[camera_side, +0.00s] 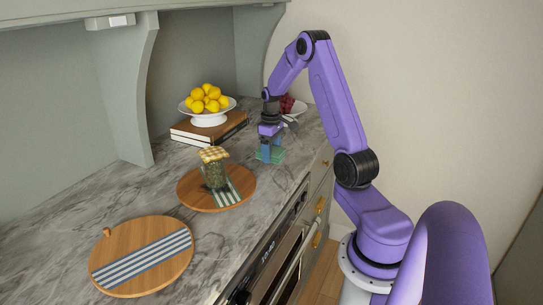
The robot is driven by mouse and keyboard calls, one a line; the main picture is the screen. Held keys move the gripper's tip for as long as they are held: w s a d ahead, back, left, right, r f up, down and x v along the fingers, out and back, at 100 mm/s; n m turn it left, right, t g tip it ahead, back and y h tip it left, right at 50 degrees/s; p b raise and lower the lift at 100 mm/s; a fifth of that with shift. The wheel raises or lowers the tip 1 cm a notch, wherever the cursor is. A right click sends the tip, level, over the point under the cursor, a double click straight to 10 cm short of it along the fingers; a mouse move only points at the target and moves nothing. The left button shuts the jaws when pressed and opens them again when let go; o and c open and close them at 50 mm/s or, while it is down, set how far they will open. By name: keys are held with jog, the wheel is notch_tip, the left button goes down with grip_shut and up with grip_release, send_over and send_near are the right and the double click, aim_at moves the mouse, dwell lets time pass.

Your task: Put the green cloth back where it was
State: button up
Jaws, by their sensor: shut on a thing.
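My gripper (269,150) is low over the counter, right of the middle round board. Its fingers are shut on a small teal-green piece (276,157) that looks like the green cloth. The piece is at or just above the marble; I cannot tell whether it touches. The fingers hide part of it. A dark green and white striped cloth (228,193) lies on the middle wooden board (193,194), partly under a jar (215,174) with a checked cover. A blue-grey and white striped cloth (140,264) lies on the near-left wooden board (120,240).
A white stand (208,119) of lemons rests on stacked books (195,135) at the back. A white bowl (299,108) with red things stands behind my gripper. The counter's front edge, above the oven (275,260), is close by. Bare marble (130,190) lies left of the jar.

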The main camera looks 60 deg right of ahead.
jog(key=shift+f, duration=0.95)
jog(key=shift+f, duration=0.15)
jog(key=o, duration=1)
